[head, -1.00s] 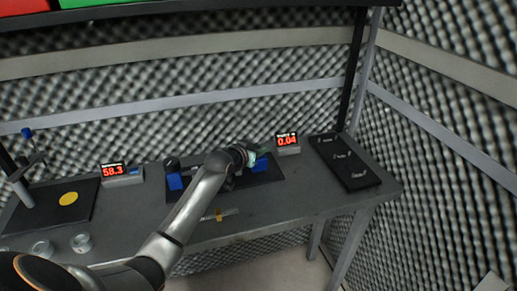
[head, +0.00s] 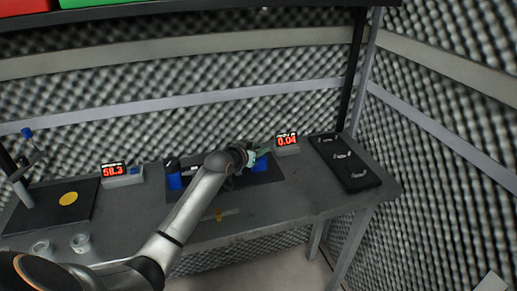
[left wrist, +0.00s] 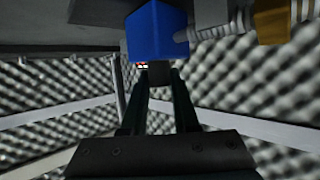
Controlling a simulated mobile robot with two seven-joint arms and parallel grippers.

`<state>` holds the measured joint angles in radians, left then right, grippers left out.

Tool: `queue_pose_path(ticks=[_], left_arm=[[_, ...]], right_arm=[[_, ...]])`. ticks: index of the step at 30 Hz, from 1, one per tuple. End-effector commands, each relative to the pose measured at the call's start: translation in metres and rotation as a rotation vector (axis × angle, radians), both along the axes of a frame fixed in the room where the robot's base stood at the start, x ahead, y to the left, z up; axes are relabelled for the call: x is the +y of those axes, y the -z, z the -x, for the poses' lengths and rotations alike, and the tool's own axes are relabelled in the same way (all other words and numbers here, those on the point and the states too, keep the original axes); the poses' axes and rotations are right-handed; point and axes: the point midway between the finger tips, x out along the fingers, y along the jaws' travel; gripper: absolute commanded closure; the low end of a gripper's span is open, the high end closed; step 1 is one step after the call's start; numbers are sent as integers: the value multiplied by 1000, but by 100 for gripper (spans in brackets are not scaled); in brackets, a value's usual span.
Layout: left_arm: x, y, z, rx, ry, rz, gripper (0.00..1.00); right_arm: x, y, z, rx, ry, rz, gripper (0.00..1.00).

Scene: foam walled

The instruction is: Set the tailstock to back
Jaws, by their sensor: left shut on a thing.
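A bench device with a blue block at each end stands on a dark base plate (head: 272,178). The right blue block (head: 261,164), which looks like the tailstock, is partly hidden by my left gripper (head: 257,157). The left blue block (head: 174,181) has a black part above it. In the left wrist view the blue block (left wrist: 157,32) is close ahead, with a ribbed silver spindle (left wrist: 212,30) and a brass-coloured part (left wrist: 272,22) beside it. There my left gripper (left wrist: 158,82) is shut on a small dark piece (left wrist: 158,73) at the block. My right gripper is not in view.
Two red-digit displays read 58.3 (head: 122,174) and 0.04 (head: 287,143). A black tray (head: 347,163) with small metal parts lies at the right. A dark mat with a yellow disc (head: 68,199) and two small cups (head: 80,242) are at the left. The front right tabletop is clear.

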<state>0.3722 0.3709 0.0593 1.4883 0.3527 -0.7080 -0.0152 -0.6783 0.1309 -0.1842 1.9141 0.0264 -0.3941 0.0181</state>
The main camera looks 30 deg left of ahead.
Motion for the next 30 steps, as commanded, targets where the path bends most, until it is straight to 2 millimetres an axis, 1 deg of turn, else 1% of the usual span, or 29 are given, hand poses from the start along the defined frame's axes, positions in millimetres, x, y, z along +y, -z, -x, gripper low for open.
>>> queue_pose_path(ticks=[2,9,18,19,27,30], left_arm=[[-1,0,-1,1,0,0,100],[-19,-1,-23,0,1,3,100],[-22,-1,-25,-4,2,2,100],[-22,-2,-25,-4,2,2,70],[-21,-1,-25,-2,2,1,41],[-21,-1,-25,-1,1,0,41]], right_arm=[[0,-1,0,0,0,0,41],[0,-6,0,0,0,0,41],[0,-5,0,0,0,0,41],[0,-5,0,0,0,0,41],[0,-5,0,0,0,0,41],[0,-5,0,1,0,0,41]])
